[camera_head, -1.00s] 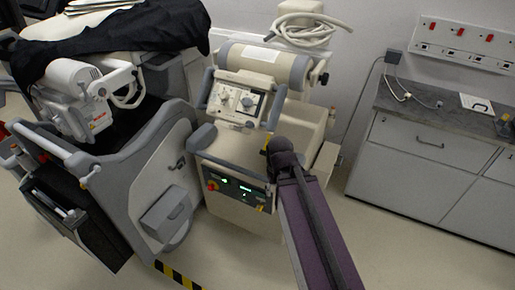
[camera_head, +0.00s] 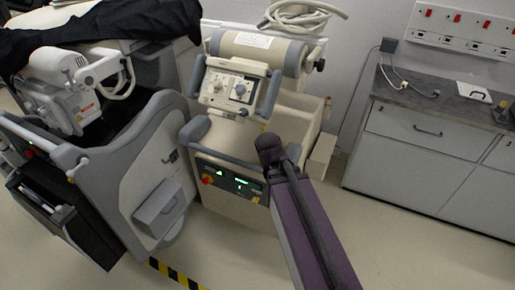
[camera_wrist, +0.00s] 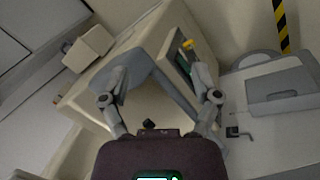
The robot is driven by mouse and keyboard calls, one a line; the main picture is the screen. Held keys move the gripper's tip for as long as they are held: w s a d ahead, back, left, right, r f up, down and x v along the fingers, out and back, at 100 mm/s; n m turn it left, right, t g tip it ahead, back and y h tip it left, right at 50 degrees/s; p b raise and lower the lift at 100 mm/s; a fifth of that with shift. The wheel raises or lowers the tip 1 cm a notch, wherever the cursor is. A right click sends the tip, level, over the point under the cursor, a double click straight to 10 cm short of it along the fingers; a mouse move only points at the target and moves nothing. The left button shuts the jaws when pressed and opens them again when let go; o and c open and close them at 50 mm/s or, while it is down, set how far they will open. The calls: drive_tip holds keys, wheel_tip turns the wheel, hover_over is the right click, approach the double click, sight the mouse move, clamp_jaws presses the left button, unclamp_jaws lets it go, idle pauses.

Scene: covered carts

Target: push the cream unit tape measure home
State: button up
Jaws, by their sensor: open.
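The cream unit (camera_head: 285,123) stands in the middle of the head view, with a grey bumper and a lit control panel (camera_head: 229,181) on its front. In the wrist view its cream body (camera_wrist: 128,58) fills the upper middle. A small yellow piece (camera_wrist: 188,44) shows beside the dark panel there; it may be the tape measure, but I cannot tell. My gripper (camera_wrist: 160,98) is open, its two fingers apart in front of the unit with nothing seen between them. In the head view my purple arm hides part of the unit's right front, and the fingers are not visible.
A grey cart (camera_head: 140,165) with a black cover (camera_head: 120,22) stands close on the left. A grey bench with drawers (camera_head: 420,135) is on the right along the wall. Yellow-black floor tape (camera_head: 178,275) lies at the front. Floor (camera_head: 420,245) is clear at the right.

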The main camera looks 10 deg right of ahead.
drive_tip(key=w+f+n+t+h+b, duration=0.55)
drive_tip(key=w+n+b, duration=0.35)
drive_tip(key=n+b, duration=0.2)
drive_tip(key=w+a+n+t+h+b, duration=0.2)
drive_tip(key=w+a+n+t+b, duration=0.4)
drive_tip(key=a+n+b, duration=0.4)
drive_tip(key=f+n+t+b, duration=0.1)
drive_tip(key=n+b, duration=0.1)
drive_tip(key=n, duration=0.2)
drive_tip(key=shift+w+t, duration=0.15)
drive_tip(key=shift+t, duration=0.2)
drive_tip(key=shift+x, duration=6.85)
